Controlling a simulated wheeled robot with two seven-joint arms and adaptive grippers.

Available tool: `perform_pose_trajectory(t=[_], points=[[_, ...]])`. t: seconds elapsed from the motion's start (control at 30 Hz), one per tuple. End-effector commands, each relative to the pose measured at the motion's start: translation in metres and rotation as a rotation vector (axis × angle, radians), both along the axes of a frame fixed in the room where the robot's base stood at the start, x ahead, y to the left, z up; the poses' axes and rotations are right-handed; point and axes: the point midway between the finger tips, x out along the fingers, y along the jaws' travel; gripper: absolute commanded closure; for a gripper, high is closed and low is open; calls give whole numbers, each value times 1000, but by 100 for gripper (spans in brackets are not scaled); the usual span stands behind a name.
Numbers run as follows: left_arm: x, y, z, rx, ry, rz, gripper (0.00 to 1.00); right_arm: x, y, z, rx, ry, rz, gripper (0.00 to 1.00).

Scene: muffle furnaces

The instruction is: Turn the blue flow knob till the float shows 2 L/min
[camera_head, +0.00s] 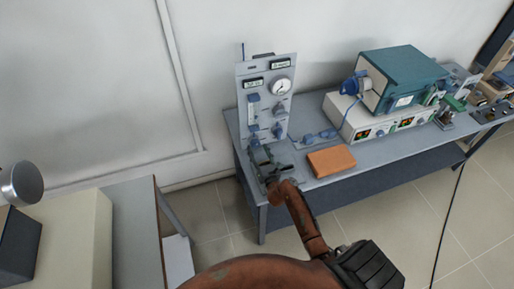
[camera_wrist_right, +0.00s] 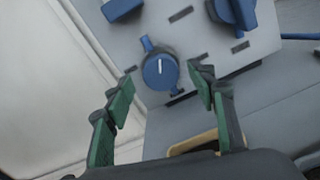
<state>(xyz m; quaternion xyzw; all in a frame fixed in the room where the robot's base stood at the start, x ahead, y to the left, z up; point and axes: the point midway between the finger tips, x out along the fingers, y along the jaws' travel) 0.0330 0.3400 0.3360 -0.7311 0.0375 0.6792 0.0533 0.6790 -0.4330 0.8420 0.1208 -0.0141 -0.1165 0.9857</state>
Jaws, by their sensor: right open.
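The grey gas panel (camera_head: 265,75) stands upright at the left end of the bench, with a flowmeter tube (camera_head: 253,108) on its left side. The float and its reading are too small to make out. The blue knob (camera_wrist_right: 160,72), with a white pointer line close to upright in the picture, shows in the right wrist view. My right gripper (camera_head: 262,153) is at the panel's lower left. In the right wrist view its green-padded fingers (camera_wrist_right: 164,81) are open on either side of the knob, with gaps visible. My left gripper is not in view.
A second blue knob (camera_wrist_right: 234,12) sits close by on the panel. An orange block (camera_head: 331,161) lies on the bench right of my gripper. A teal furnace (camera_head: 403,75) on a pale control box (camera_head: 372,122) stands farther right. Bare bench top lies in front of them.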

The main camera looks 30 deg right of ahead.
Motion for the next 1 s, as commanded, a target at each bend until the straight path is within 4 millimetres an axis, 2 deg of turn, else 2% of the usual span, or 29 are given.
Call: perform_pose_trajectory(t=[0.2,0.47,1.0], points=[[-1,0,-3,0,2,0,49,17,-5,0,-1,1,-1,49],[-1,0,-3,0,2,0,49,19,-5,0,-2,1,-1,49],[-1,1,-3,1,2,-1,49,18,-5,0,-2,2,-1,84]])
